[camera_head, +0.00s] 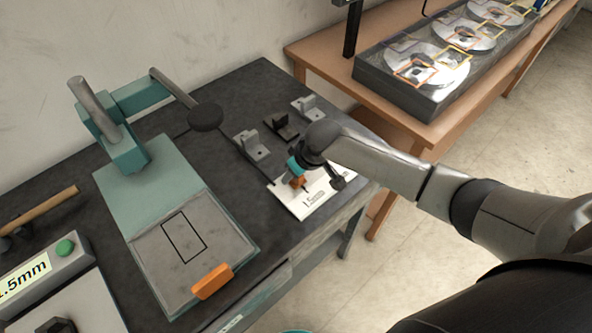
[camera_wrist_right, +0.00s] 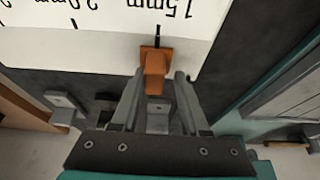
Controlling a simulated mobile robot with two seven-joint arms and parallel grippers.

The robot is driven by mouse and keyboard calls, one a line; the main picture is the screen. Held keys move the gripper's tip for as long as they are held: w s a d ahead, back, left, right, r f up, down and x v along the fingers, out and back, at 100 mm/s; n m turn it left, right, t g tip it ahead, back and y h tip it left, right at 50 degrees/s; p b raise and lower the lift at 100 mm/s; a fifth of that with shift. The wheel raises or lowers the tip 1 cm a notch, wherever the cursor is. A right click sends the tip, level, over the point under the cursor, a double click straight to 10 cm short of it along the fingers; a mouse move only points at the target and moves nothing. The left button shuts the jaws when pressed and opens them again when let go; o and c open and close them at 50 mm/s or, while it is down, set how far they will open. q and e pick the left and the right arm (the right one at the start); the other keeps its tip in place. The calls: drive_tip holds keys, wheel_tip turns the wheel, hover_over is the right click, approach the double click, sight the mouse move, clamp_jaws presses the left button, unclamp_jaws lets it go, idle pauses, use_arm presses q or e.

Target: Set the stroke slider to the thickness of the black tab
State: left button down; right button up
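The orange stroke slider (camera_wrist_right: 155,62) sits on the white scale plate (camera_wrist_right: 100,35), in line with a black tick beside the upside-down 1.5mm label. The slider also shows in the head view (camera_head: 298,183), on the scale plate (camera_head: 322,199) at the table's right end. My right gripper (camera_wrist_right: 161,76) is over it with one finger on each side; a small gap shows on the right, so the fingers look open around it. The black tab (camera_head: 281,126) stands on the table behind, between two grey tabs (camera_head: 252,146) (camera_head: 308,108). My left gripper is in neither view.
A teal press with a lever and round black pad (camera_head: 206,117) stands left of the tabs. At the lower left is a box with a green button (camera_head: 65,247) and a display reading 1.5mm. A wooden bench (camera_head: 440,125) with a grey disc tray (camera_head: 400,90) stands behind.

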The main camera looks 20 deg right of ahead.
drive_tip(key=shift+o, duration=0.7)
drive_tip(key=shift+d+r, duration=0.1)
drive_tip(key=p+v, duration=0.2)
drive_tip(key=v, duration=1.3)
drive_tip(key=shift+p, duration=0.3)
